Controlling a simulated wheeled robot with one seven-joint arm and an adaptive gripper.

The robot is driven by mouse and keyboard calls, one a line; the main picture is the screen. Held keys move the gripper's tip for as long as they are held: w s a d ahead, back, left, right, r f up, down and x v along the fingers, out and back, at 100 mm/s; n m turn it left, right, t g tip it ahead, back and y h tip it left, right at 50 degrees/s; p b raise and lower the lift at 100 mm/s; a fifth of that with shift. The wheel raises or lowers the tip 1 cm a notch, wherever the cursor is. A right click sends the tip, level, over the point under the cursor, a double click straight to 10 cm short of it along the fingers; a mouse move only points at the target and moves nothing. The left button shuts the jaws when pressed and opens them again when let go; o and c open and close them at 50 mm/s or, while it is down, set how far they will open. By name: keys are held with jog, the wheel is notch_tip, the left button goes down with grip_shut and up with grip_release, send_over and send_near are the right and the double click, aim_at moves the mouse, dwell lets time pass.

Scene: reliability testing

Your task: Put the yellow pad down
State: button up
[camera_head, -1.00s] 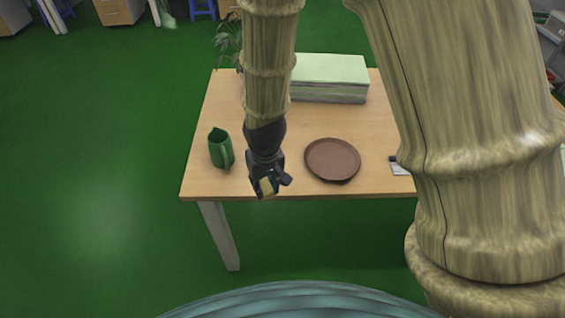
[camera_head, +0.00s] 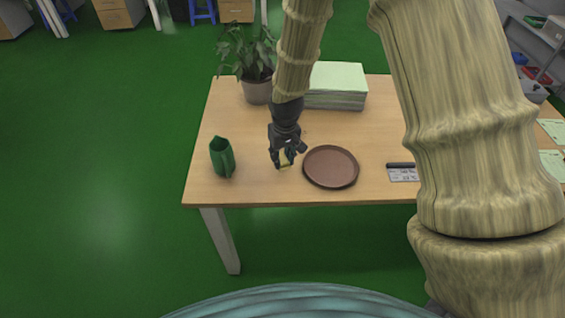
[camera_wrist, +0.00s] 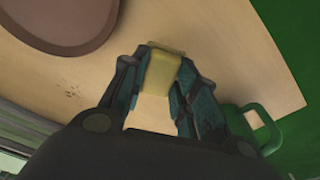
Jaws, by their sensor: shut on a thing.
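The yellow pad (camera_head: 285,158) is a small yellow block between the fingers of my gripper (camera_head: 286,156). In the wrist view the pad (camera_wrist: 161,72) shows clearly, with the fingers of my gripper (camera_wrist: 163,85) closed on its two sides. The gripper is over the table (camera_head: 255,185), between the green pitcher and the brown plate. I cannot tell whether the pad touches the table top.
The brown round plate (camera_head: 331,167) lies just right of my gripper. The green pitcher (camera_head: 222,158) stands to the left. A potted plant (camera_head: 257,90), a stack of pale green paper (camera_head: 337,85) and a small card (camera_head: 403,174) are also on the table. The front middle is bare.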

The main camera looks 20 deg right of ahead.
aim_at(283, 159)
jog(key=shift+f+p, duration=0.45)
jog(key=shift+f, duration=1.35)
jog(key=shift+f, duration=0.15)
jog(key=o, duration=1)
jog(key=shift+s+d+r+b, duration=0.1)
jog(key=shift+s+r+b, duration=0.15)
jog(key=shift+r, duration=1.8)
jog(key=shift+s+a+r+b, duration=0.1)
jog(key=shift+s+r+b, duration=0.15)
jog(key=shift+r, duration=1.8)
jog(key=shift+s+d+r+b, duration=0.15)
jog(key=shift+r+b, duration=0.1)
jog(key=shift+r, duration=1.8)
